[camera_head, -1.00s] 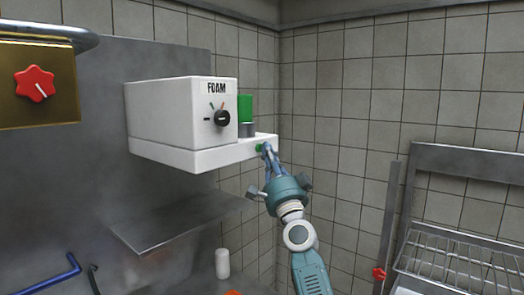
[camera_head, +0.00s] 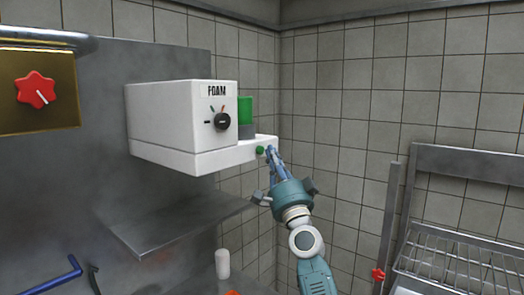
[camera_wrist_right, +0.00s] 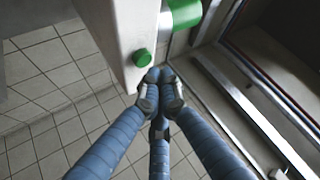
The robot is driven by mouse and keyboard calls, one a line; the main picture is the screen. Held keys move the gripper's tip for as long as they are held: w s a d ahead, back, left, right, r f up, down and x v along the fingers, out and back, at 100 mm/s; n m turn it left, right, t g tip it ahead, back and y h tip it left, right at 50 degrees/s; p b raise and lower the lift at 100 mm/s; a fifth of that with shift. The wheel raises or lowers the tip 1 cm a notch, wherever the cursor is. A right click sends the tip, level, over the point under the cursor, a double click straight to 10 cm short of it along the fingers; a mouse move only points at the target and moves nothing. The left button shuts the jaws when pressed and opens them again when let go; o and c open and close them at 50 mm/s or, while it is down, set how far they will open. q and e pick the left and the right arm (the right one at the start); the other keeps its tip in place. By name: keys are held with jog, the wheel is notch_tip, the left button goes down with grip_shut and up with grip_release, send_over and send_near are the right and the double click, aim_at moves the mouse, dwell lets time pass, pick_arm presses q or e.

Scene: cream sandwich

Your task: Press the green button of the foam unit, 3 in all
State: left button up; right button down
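The white foam unit (camera_head: 175,115) is mounted at the wall, with a FOAM label and a black dial. Its round green button (camera_head: 260,150) is on the front of the lower ledge, near the right end. The button also shows in the right wrist view (camera_wrist_right: 143,58). My right gripper (camera_head: 270,151) is just right of the button. Its fingers are drawn together at the tips with nothing between them. In the wrist view the fingertips (camera_wrist_right: 160,86) are below and right of the button, with a small gap visible. My left gripper is not in view.
A green cylinder (camera_head: 245,110) stands on the unit's ledge beside the dial. A metal shelf (camera_head: 175,228) lies below the unit. A white cylinder (camera_head: 222,264) stands lower down. A wire rack (camera_head: 465,262) is at the right. The space between gripper and rack is clear.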

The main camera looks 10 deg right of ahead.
jog(key=s+d+p, duration=0.1)
jog(key=s, duration=0.1)
jog(key=s+d+p, duration=0.1)
jog(key=s+d, duration=0.1)
jog(key=shift+p, duration=0.3)
dwell(2.0)
